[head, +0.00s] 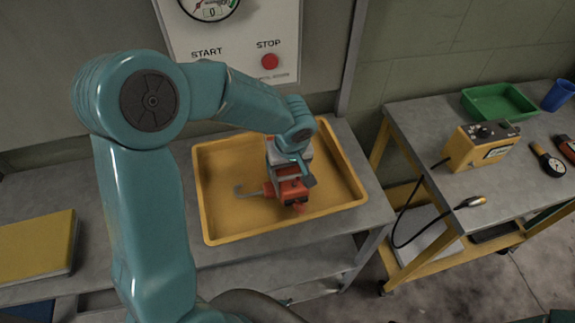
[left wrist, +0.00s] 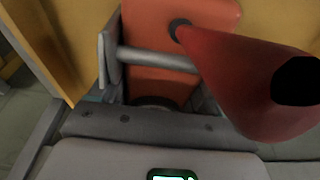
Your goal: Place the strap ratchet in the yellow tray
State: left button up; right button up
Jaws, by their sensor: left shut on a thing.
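The yellow tray (head: 222,215) lies on the grey bench in the middle of the head view. The strap ratchet (head: 290,191) is orange-red with a grey hook at its left, and it shows over the right half of the tray. My left gripper (head: 287,172) comes down from above and is shut on the ratchet. In the left wrist view the orange body of the ratchet (left wrist: 160,75) sits between the fingers, with a red handle-like part close to the lens. I cannot tell whether the ratchet touches the tray floor. My right gripper is not in view.
A yellow book or binder (head: 36,246) lies on the bench at left. A control panel with a red stop button (head: 269,61) stands behind the tray.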

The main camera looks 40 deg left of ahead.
pick_arm(q)
jog(key=o, duration=1.9)
jog(key=shift+c, duration=0.2)
jog(key=shift+r+p, duration=0.25)
jog(key=shift+p, duration=0.05)
jog(key=shift+p+v, duration=0.85)
jog(key=shift+p, duration=0.05)
jog(key=v, duration=1.1)
jog(key=shift+b, duration=0.3)
jog(key=shift+a, duration=0.1)
